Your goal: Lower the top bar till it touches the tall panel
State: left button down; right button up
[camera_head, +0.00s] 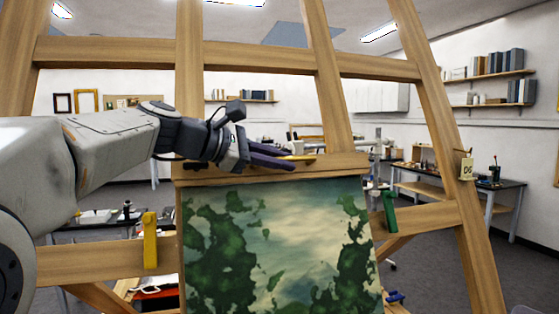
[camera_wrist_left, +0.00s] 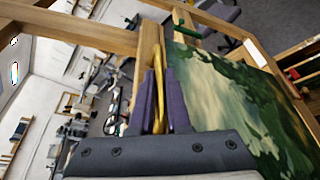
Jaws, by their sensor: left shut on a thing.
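The wooden top bar (camera_head: 335,168) crosses the easel just above the tall panel (camera_head: 285,245), which is painted in greens and pale yellow. In the head view the bar's lower edge lies along the panel's top edge. I see no clear gap, but cannot tell for sure that they touch. My left gripper (camera_head: 285,160) is at the bar, its dark purple fingers shut on a yellow handle (camera_wrist_left: 157,62). In the left wrist view the fingers (camera_wrist_left: 160,100) lie either side of the handle, with the bar (camera_wrist_left: 148,42) and panel (camera_wrist_left: 235,95) beyond. My right gripper is not in view.
The wooden easel frame (camera_head: 190,80) has a high crossbeam and slanted legs. A yellow lever (camera_head: 150,240) and a green lever (camera_head: 389,212) flank the panel. Workbenches (camera_head: 460,190) stand behind.

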pick_arm(q)
jog(key=shift+f, duration=0.15)
dwell(0.5)
jog(key=shift+s+f+b, duration=0.1)
jog(key=shift+f+b, duration=0.15)
jog(key=shift+b, duration=0.15)
jog(key=c, duration=0.9)
grip_release()
jog(key=shift+r, duration=0.1)
